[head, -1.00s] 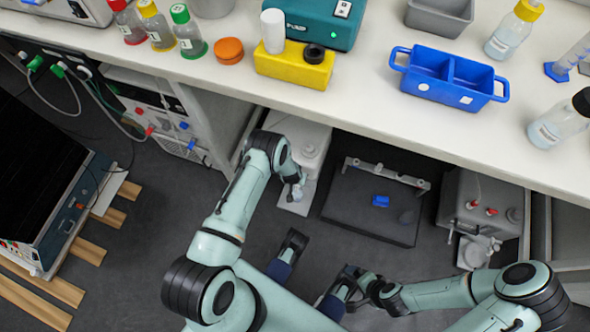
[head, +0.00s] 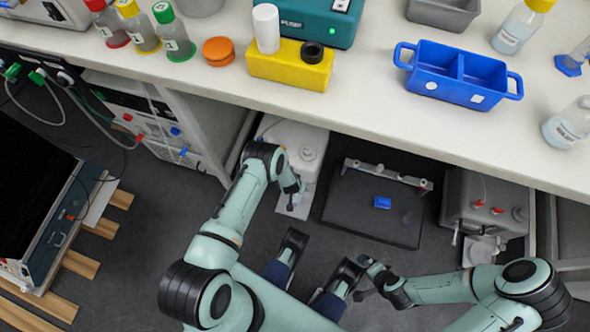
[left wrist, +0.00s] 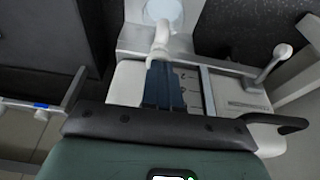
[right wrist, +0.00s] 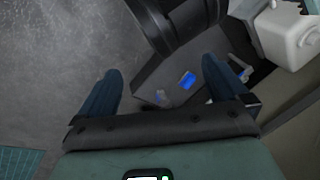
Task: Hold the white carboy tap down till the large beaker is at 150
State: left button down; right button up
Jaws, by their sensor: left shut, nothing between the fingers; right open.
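The white carboy (head: 300,140) stands on the floor under the bench, left of a dark tray. In the left wrist view its pale body (left wrist: 230,92) lies beneath my gripper. My left gripper (head: 290,203) is at the carboy's front. Its blue fingers (left wrist: 163,85) are shut together, with no object between them, right by the white tap (left wrist: 160,40) and apparently touching it. A round beaker (left wrist: 163,10) shows partly beyond the tap; its level and scale are unreadable. My right gripper (right wrist: 160,90) is open and empty, apart from the carboy.
The dark tray (head: 350,225) holds a small blue object (head: 382,202). A grey carboy (head: 485,205) with red fittings stands to its right. The bench (head: 370,105) overhangs these and carries bottles, a yellow block (head: 285,70) and a blue caddy (head: 450,85). Floor in front is partly open.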

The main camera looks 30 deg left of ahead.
pick_arm(q)
notch_tip(320, 180, down, 2)
jog(key=shift+s+f+b, duration=0.1)
jog(key=shift+b, duration=0.85)
jog(key=shift+s, duration=0.1)
pick_arm(e)
jog(key=w+d+f, duration=0.1)
jog(key=w+f+t, duration=0.1)
jog(key=w, duration=0.1)
jog(key=shift+d, duration=0.35)
jog(key=shift+f, duration=0.1)
pick_arm(q)
jog(key=shift+a, duration=0.1)
